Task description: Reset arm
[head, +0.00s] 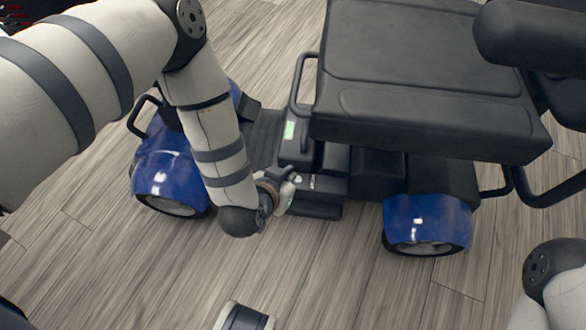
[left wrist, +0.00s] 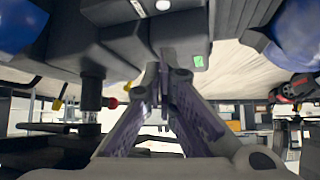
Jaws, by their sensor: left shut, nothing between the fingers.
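A scooter with blue wheel covers and a black seat (head: 420,85) stands on the wood floor in the head view. My left arm reaches down across the scooter's left part. My left gripper (head: 285,185) is at the scooter's low middle, beside the dark body under the small green display (head: 290,130). In the left wrist view my left gripper (left wrist: 163,72) is shut, its fingers meeting at the tips with nothing between them. The green display (left wrist: 199,62) shows just right of the tips. Whether the tips touch the scooter I cannot tell. My right gripper is out of view.
Handles and an armrest (head: 555,190) stick out at the scooter's right. A red knob (left wrist: 112,102) is left of the fingers in the left wrist view. Blue wheel covers (head: 428,220) flank the arm's area. The floor (head: 330,275) in front is mostly clear.

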